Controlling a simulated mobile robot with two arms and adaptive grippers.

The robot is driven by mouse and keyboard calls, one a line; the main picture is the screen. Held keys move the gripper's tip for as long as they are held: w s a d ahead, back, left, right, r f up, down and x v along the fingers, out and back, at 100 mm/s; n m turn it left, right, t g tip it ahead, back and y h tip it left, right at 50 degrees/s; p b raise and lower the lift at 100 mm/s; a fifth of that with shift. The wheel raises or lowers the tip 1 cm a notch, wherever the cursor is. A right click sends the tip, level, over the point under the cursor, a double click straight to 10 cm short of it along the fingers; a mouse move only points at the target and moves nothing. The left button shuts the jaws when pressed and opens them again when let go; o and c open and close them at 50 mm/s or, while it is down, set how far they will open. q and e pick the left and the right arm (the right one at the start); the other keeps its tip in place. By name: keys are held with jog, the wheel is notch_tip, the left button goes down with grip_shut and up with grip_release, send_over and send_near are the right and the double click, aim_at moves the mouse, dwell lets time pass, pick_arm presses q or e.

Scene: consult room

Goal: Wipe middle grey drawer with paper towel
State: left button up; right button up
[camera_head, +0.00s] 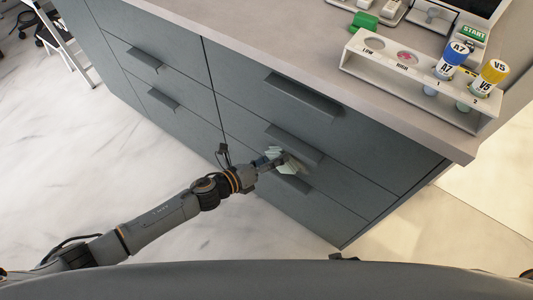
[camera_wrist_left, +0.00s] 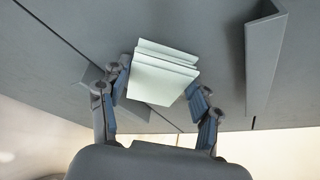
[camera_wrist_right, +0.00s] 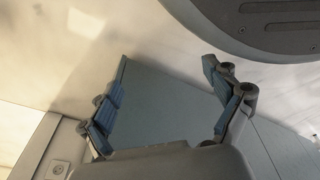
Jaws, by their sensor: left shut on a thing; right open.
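The middle grey drawer (camera_head: 350,168) is in the right column of the grey cabinet and looks shut, with a dark bar handle (camera_head: 294,144). My left gripper (camera_head: 277,160) is at the drawer fronts, just below that handle. It is shut on a folded pale green-white paper towel (camera_head: 290,166). In the left wrist view the paper towel (camera_wrist_left: 163,80) sits between the fingers, close to the drawer front; whether it touches is unclear. My right gripper (camera_wrist_right: 165,68) is open and empty in the right wrist view and is not seen in the head view.
The countertop (camera_head: 290,45) above holds a white rack (camera_head: 415,82) with a blue-capped tube (camera_head: 448,62) and a yellow-capped tube (camera_head: 488,80). A green block (camera_head: 363,22) lies behind it. Other drawers have protruding handles (camera_head: 305,95).

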aim_at(309, 170)
pick_arm(q)
jog(key=shift+s+d+p, duration=0.1)
jog(key=shift+s+d, duration=0.4)
jog(key=shift+d, duration=0.25)
jog(key=shift+s+d+p, duration=0.15)
jog(key=shift+s+d, duration=0.3)
jog(key=shift+d, duration=0.25)
jog(key=shift+s+d+p, duration=0.1)
jog(key=shift+s+d, duration=0.4)
jog(key=shift+d, duration=0.25)
jog(key=shift+s+d, duration=0.55)
jog(key=shift+d, duration=0.1)
jog(key=shift+s+d, duration=0.65)
jog(key=shift+d, duration=0.25)
jog(key=shift+w, duration=0.1)
pick_arm(e)
jog(key=shift+s+d+f, duration=0.1)
jog(key=shift+s+f, duration=1.15)
